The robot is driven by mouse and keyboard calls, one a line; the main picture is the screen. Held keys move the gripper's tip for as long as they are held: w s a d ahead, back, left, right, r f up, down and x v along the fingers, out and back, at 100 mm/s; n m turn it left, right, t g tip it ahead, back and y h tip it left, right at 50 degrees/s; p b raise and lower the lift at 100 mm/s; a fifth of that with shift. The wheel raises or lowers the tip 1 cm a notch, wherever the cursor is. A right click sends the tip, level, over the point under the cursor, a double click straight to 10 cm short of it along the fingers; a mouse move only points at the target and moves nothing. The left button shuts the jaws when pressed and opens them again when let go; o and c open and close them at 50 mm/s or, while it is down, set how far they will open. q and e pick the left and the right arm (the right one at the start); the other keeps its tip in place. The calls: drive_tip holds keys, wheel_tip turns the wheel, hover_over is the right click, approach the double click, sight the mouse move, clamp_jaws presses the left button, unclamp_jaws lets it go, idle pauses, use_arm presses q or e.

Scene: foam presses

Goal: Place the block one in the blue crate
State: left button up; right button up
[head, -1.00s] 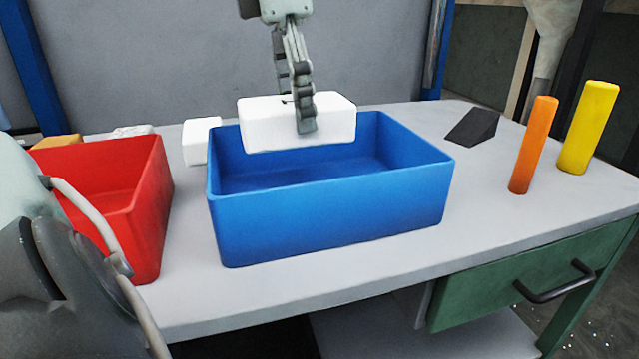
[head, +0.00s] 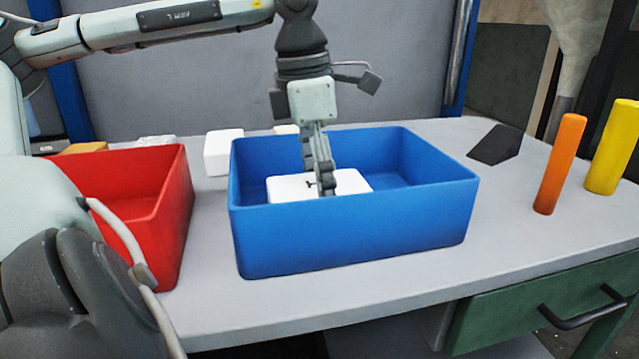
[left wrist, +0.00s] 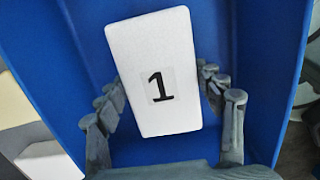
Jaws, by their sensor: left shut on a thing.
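The white foam block marked 1 (head: 288,187) is inside the blue crate (head: 350,235), with its lower part hidden behind the front wall. I cannot tell whether it touches the floor. My left gripper (head: 322,188) comes down from above and is shut on the block. In the left wrist view the block (left wrist: 150,60) shows its "1" label between the fingers of my left gripper (left wrist: 162,115), with blue crate walls around it.
A red crate (head: 165,215) stands left of the blue crate. Another white block (head: 223,150) is behind, between them. A dark wedge (head: 495,145), an orange cylinder (head: 560,165) and a yellow cylinder (head: 612,148) stand to the right.

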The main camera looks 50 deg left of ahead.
sight(311, 184)
use_arm(q)
drive_tip(key=shift+f, duration=0.15)
drive_tip(key=o, duration=0.8)
drive_tip(key=shift+c, duration=0.2)
drive_tip(key=shift+o, duration=1.4)
use_arm(e)
drive_tip(key=shift+r, duration=0.2)
use_arm(q)
drive_tip(key=shift+r, duration=0.2)
wheel_tip(311, 184, up, 12)
drive_tip(key=s+p, duration=0.1)
drive_tip(key=shift+s+a, duration=0.15)
drive_tip(key=shift+a, duration=0.15)
use_arm(e)
drive_tip(key=f, duration=0.1)
drive_tip(key=s+f, duration=0.2)
drive_tip(key=f, duration=0.1)
drive_tip(key=shift+d, duration=0.1)
